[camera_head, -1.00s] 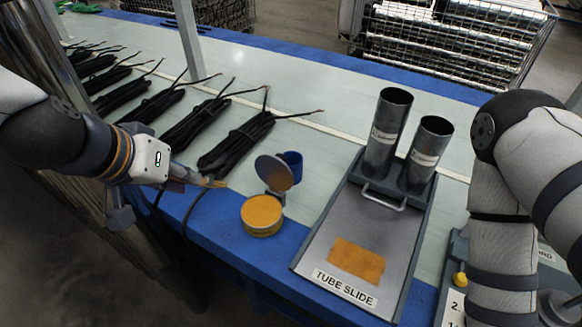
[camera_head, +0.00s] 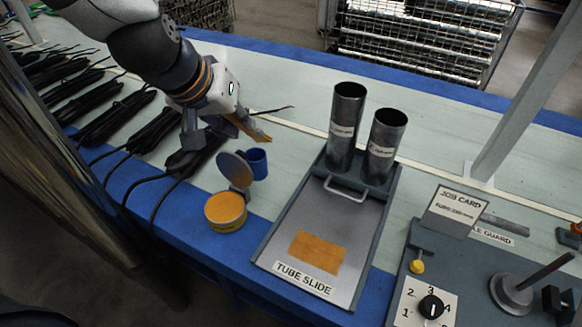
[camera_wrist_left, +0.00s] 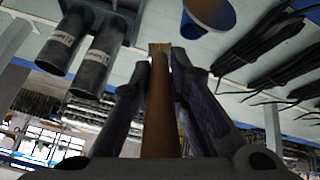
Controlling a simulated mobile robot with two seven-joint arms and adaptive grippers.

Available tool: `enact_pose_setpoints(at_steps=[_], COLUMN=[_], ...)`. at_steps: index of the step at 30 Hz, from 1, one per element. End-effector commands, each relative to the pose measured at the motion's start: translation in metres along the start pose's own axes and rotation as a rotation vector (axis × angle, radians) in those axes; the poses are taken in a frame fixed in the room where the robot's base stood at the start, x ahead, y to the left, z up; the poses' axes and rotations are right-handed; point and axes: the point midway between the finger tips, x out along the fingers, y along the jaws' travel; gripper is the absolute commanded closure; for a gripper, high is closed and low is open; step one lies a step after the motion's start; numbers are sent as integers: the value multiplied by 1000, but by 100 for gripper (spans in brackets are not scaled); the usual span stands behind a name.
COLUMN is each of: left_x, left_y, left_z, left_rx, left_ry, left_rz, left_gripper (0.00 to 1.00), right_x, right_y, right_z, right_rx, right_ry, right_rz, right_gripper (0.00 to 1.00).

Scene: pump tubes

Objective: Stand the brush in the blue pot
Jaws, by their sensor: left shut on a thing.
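The blue pot (camera_head: 256,162) stands near the front of the bench, behind a tilted round grey lid (camera_head: 236,169). My left gripper (camera_head: 236,120) is shut on the brush (camera_head: 252,130), just behind and to the left of the pot in the head view. The brush is tilted, its tan bristle end pointing right and down, apart from the pot. In the left wrist view the brush (camera_wrist_left: 157,112) lies between both fingers (camera_wrist_left: 160,66). A blue rim, probably the pot's, shows at that view's top edge. My right gripper is out of view.
An open tin of orange stuff (camera_head: 226,211) stands in front of the pot. Right of it is the tube slide tray (camera_head: 316,213) with two upright metal tubes (camera_head: 344,128). Black cable bundles (camera_head: 115,118) lie to the left. A control panel (camera_head: 425,303) is at lower right.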

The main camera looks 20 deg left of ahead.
Motion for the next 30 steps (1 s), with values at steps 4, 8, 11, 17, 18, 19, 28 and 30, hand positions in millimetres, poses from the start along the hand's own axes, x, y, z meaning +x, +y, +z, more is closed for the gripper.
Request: enact_pose_setpoints(at_steps=[4, 8, 11, 17, 18, 19, 28, 30], left_x=[29, 66, 96, 138, 141, 143, 176, 174], left_y=[-12, -26, -36, -48, -49, -50, -58, -57], left_z=[-20, -46, -56, -59, -61, -62, -49, -50], left_rx=[-8, -6, -7, -4, -4, -4, -3, -2], left_ry=[-2, -3, -8, -11, -9, -8, -3, 0], left_rz=[-3, -4, -3, -4, -4, -4, -2, -1], left_gripper=[100, 100, 100, 100, 100, 100, 100, 100], right_x=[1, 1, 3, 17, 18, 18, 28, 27], right_y=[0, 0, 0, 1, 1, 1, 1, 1], right_z=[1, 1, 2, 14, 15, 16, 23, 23], right_rx=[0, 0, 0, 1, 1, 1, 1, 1], right_ry=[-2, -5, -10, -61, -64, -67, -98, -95], right_rz=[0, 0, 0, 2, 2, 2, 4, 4], right_gripper=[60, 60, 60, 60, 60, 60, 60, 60])
